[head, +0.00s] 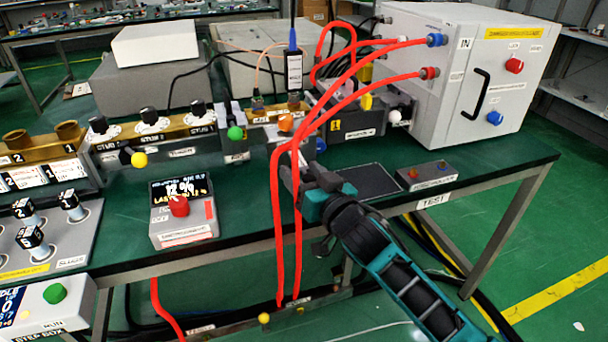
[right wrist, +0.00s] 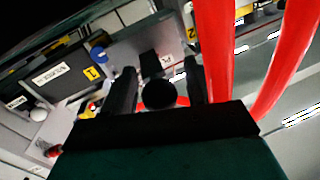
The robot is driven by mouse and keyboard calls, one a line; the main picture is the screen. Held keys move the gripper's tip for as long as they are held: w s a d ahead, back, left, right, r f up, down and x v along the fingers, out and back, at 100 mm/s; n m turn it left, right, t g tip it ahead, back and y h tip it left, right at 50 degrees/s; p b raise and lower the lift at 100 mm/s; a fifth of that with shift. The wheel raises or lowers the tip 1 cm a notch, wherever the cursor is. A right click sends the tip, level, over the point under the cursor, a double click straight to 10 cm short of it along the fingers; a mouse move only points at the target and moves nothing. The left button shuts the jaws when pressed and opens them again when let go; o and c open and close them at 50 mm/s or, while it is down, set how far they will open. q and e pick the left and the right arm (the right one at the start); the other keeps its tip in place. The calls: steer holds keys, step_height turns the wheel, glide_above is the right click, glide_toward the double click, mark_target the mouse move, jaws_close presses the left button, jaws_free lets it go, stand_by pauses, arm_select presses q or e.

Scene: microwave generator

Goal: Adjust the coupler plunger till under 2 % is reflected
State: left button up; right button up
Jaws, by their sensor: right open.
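The small reflection meter (head: 184,212) on the bench has a red knob and a dark display that seems to read 12 %. Ball-ended knobs line the waveguide: yellow (head: 139,160), green (head: 235,133), orange (head: 286,122) and white (head: 395,117). I cannot tell which is the coupler plunger. My right gripper (head: 301,176) is open in front of the line, below the orange knob and behind red hoses. In the right wrist view its fingers (right wrist: 161,88) stand apart, with a dark round thing between or beyond them; contact is unclear. My left gripper is not seen.
Red hoses (head: 297,225) run from the grey cabinet (head: 450,75) down past my right gripper. A blue knob (right wrist: 98,54) and the white knob (right wrist: 38,114) show left in the right wrist view.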

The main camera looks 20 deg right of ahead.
jaws_close()
stand_by(0.5)
